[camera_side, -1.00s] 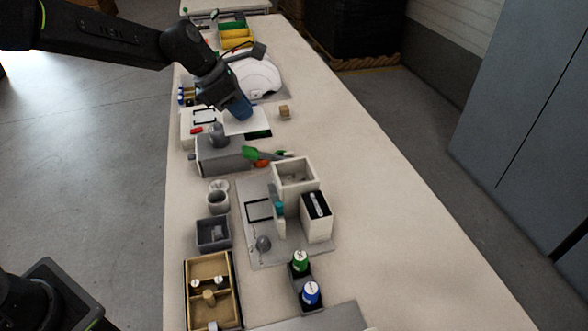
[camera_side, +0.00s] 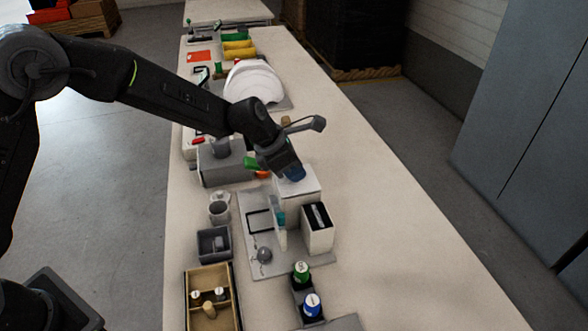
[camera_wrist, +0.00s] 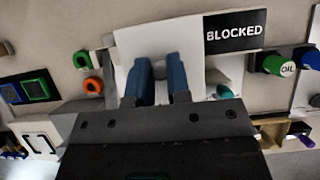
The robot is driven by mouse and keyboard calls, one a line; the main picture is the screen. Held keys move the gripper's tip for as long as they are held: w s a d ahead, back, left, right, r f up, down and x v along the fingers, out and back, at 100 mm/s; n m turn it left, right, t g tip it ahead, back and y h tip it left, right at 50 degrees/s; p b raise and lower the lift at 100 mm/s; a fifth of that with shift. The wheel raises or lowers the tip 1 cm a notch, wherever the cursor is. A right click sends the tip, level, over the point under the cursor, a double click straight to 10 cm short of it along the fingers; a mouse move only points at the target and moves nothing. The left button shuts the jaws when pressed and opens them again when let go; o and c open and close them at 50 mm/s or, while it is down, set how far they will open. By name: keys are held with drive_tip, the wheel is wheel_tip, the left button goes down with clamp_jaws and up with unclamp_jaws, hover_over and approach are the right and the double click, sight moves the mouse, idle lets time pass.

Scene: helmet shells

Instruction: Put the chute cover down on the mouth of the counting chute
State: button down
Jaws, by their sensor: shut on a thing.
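The chute cover (camera_side: 311,184), a flat white plate, is in my gripper (camera_side: 292,173) above the counting chute (camera_side: 293,210), a white square box. In the side view the plate hides the mouth; I cannot tell whether it rests on the rim or hovers just above. In the wrist view the cover (camera_wrist: 133,45) spreads beyond my blue fingers (camera_wrist: 159,78), which are closed on a small grey knob at its middle.
A white box with a black top (camera_side: 318,216), marked BLOCKED (camera_wrist: 235,31) in the wrist view, stands close beside the chute. A teal-topped item (camera_side: 279,217) stands in front. Green (camera_side: 301,272) and blue (camera_side: 312,305) capped bottles are nearer. The table's right side is clear.

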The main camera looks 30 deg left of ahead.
drive_tip(key=shift+f, duration=0.2)
drive_tip(key=shift+f, duration=0.15)
drive_tip(key=c, duration=1.1)
unclamp_jaws()
